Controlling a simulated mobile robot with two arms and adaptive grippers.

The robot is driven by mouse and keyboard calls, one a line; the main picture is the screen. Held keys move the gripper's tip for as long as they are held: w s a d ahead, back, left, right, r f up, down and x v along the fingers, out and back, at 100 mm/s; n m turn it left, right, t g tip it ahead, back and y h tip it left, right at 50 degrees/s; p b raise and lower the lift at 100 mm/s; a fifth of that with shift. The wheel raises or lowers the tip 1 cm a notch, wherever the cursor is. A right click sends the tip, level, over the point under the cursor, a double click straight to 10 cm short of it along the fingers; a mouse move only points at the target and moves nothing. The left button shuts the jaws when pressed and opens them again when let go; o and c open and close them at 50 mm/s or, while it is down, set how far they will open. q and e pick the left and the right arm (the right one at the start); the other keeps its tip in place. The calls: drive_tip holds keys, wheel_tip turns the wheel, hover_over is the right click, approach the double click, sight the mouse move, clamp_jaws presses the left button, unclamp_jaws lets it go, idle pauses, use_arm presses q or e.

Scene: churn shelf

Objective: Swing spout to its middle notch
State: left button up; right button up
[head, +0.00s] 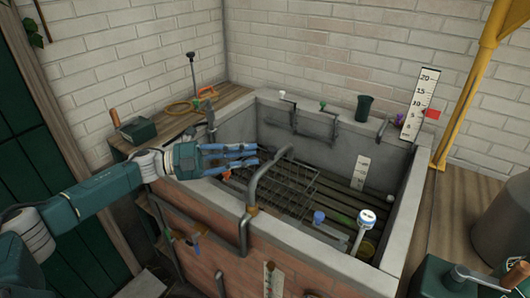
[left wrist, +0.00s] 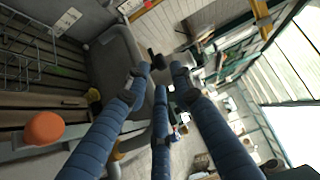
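The spout (head: 252,190) is a grey bent pipe that rises at the near wall of the stone basin and curves over it, its upper end toward the back right. My left gripper (head: 259,158) reaches in from the left above the basin, its blue fingers spread and close to the spout's upper bend. I cannot tell whether they touch it. The notches cannot be made out. My right gripper is not in view.
The basin's rim (head: 235,207) surrounds a wire rack (head: 270,185) and slats. A white-topped gauge (head: 366,220) and a blue-capped piece (head: 318,218) stand at its near right. A dark green cup (head: 364,108) stands on the back rim. A scale board (head: 418,105) stands at the right.

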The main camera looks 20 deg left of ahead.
use_arm(q)
drive_tip(key=v, duration=0.5)
idle(0.5)
